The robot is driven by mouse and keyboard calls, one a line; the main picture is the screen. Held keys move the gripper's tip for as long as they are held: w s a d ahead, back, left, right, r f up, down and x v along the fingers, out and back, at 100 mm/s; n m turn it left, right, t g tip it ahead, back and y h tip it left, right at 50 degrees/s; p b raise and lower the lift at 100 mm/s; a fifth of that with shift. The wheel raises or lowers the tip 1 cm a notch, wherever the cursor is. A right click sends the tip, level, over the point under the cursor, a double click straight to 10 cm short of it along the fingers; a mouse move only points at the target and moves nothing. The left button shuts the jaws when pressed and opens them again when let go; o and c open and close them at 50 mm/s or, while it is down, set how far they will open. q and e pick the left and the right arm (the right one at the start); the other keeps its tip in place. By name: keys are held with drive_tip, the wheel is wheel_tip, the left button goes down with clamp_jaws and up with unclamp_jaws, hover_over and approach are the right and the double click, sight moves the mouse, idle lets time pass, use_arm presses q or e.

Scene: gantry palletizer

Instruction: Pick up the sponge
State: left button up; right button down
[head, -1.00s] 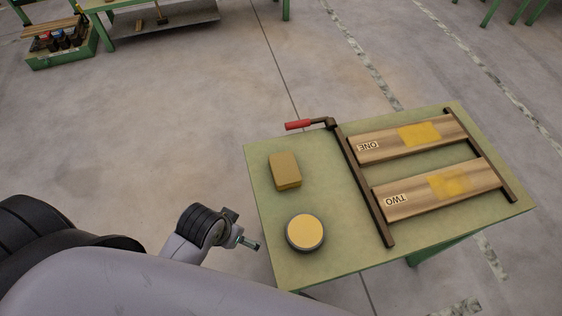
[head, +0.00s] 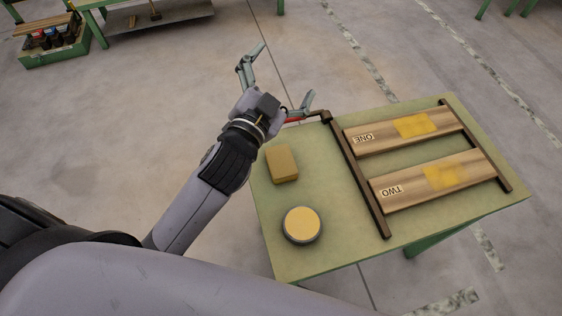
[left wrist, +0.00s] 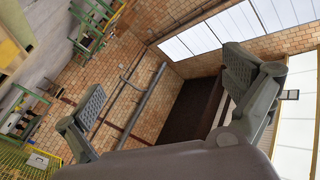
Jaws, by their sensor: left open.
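The sponge (head: 282,164) is a tan block lying on the left part of the green table (head: 330,248) in the head view. My left gripper (head: 288,78) is open and empty, in front of the table's far left corner in the picture, above and beyond the sponge. Its fingers are spread and touch nothing that I can see. The sponge cannot be made out in that view. My right gripper is not in view.
A round tin with a yellow top (head: 302,225) sits near the sponge. A green crate with bottles (head: 52,50) stands far left. Open floor lies left of the table.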

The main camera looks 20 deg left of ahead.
use_arm(q)
drive_tip(key=s+d+r+m+g+h, duration=0.1)
drive_tip(key=s+d+r+m+h, duration=0.1)
drive_tip(key=d+r+m+h, duration=0.6)
drive_tip(key=s+d+r+m+g+h, duration=0.2)
drive_tip(key=s+d+r+m+h, duration=0.1)
drive_tip(key=d+r+m+h, duration=0.5)
drive_tip(key=s+d+f+m+g+h, duration=0.2)
drive_tip(key=s+d+m+g+h, duration=0.3)
drive_tip(key=m+g, duration=0.9)
drive_tip(key=m+g+y, duration=0.1)
drive_tip(key=m+y, duration=0.8)
drive_tip(key=y, duration=1.4)
approach(278, 161)
drive_tip(key=f, duration=0.1)
drive_tip(key=f+p, duration=0.1)
drive_tip(key=f, duration=0.1)
drive_tip(key=shift+w+a+f+p, duration=0.2)
drive_tip(key=shift+w+f+p, duration=0.1)
drive_tip(key=f, duration=0.3)
drive_tip(key=f+p, duration=0.1)
drive_tip(key=shift+s+d+f, duration=0.2)
drive_tip(key=shift+d+f, duration=0.05)
drive_tip(key=shift+d, duration=0.1)
drive_tip(key=shift+f, duration=0.65)
